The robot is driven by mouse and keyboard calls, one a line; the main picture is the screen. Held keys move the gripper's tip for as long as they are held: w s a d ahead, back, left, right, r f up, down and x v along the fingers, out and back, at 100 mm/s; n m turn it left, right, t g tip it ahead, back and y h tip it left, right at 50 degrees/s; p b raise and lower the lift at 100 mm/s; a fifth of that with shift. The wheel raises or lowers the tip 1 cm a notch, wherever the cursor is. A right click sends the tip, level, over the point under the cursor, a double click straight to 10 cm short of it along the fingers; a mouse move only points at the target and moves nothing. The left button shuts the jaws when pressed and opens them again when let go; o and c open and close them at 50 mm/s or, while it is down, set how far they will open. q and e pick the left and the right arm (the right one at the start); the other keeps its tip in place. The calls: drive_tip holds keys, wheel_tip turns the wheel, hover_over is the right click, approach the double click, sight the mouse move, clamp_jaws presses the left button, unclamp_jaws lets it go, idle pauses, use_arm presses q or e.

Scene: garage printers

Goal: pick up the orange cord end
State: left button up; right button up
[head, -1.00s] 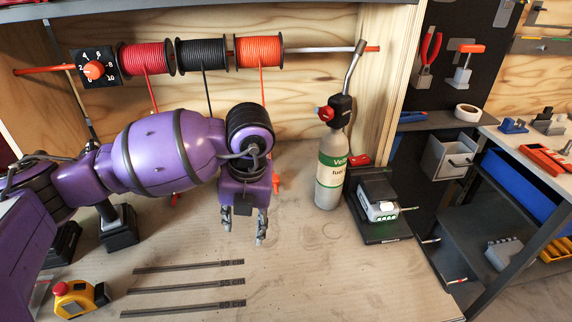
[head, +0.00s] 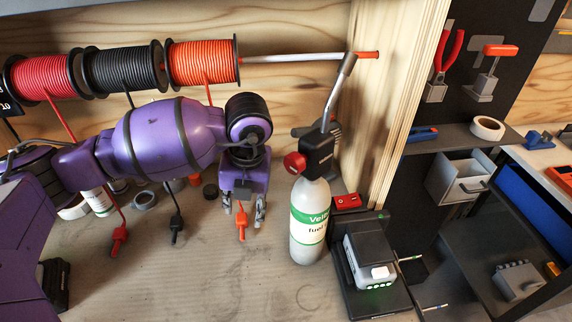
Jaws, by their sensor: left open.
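The orange cord end (head: 241,222) is a small orange clip-like piece that hangs above the bench. Its cord runs down from the orange spool (head: 203,63) and passes behind my left arm. My left gripper (head: 244,212) points down and is open, with one finger on each side of the cord end in this view. I cannot tell whether the fingers touch it or whether it lies at the same depth. A red cord end (head: 118,238) and a black cord end (head: 176,227) hang to the left. My right gripper is not in view.
A fuel bottle with a torch head (head: 309,222) stands close to the right of my left gripper. Rings and small containers sit behind. The bench front is clear.

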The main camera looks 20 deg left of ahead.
sight(241, 220)
use_arm(q)
drive_tip(key=f, duration=0.2)
drive_tip(key=a+f, duration=0.1)
drive_tip(key=f, duration=0.2)
drive_tip(key=shift+a, duration=0.15)
clamp_jaws()
